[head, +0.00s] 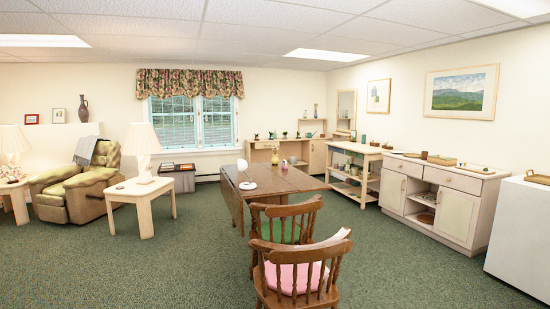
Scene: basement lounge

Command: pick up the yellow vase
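A white round item (247,185) lies nearer the table's left side. My gripper and arm are not in view.
Two wooden chairs, one with a pink cushion (293,277) and one with a green seat (283,228), stand at the table's near side. A side table (143,190) with a lamp is left. Cabinets (440,200) line the right wall. Green carpet (150,265) is clear at front left.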

